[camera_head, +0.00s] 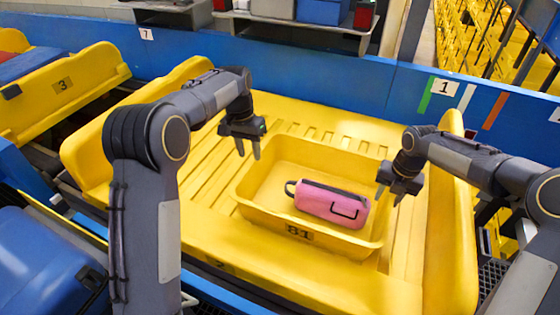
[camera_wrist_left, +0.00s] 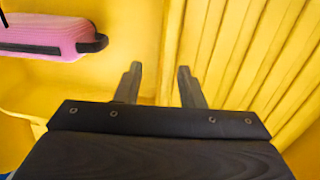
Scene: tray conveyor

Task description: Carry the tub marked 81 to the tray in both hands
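The yellow tub marked 81 (camera_head: 262,223) sits on the ribbed yellow tray (camera_head: 330,285) in the head view. A pink case (camera_head: 332,203) with a dark handle lies inside it and also shows in the left wrist view (camera_wrist_left: 45,36). My left gripper (camera_head: 248,150) is above the tub's far left corner, fingers pointing down, apart and empty. In the left wrist view its two fingers (camera_wrist_left: 160,85) stand open with only yellow surface between them. My right gripper (camera_head: 391,196) is by the tub's right rim, its fingers apart; nothing shows between them.
Another yellow tray marked 3 (camera_head: 85,82) lies at the left. A blue conveyor wall (camera_head: 300,65) with labels 7 and 1 runs behind. Raised tray ends stand at the left and right (camera_head: 455,250). A blue object (camera_head: 45,270) is at the lower left.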

